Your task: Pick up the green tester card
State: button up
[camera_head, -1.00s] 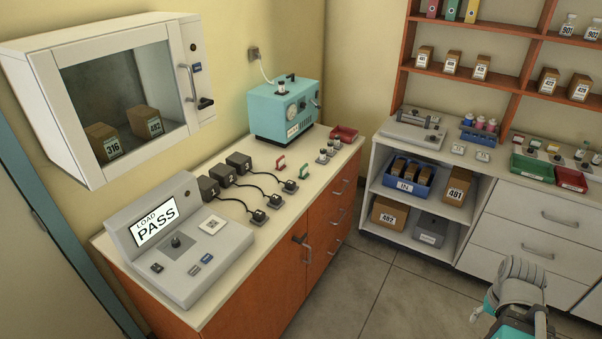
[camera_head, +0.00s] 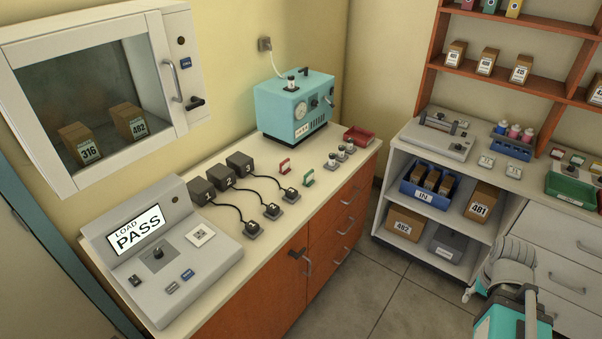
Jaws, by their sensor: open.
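The green tester card (camera_head: 308,178) stands on the pale counter (camera_head: 327,196), just right of a similar red piece (camera_head: 284,166). It is small in view and nothing covers it. My arm is at the lower right, apart from the counter. A small pale tip of my gripper (camera_head: 468,294) shows at the left of the arm; the rest is hidden behind it. My gripper is open and far from the card.
Black blocks numbered 1, 2 and 3 with cabled plugs (camera_head: 272,212) lie left of the card. A tester reading LOAD PASS (camera_head: 137,230) fills the counter's near end. A teal machine (camera_head: 294,105) and red tray (camera_head: 359,136) stand behind. Floor (camera_head: 372,285) is clear between counter and shelves.

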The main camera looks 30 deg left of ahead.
aim_at(309, 179)
jog(key=u, duration=0.25)
jog(key=i, duration=1)
jog(key=u, duration=0.25)
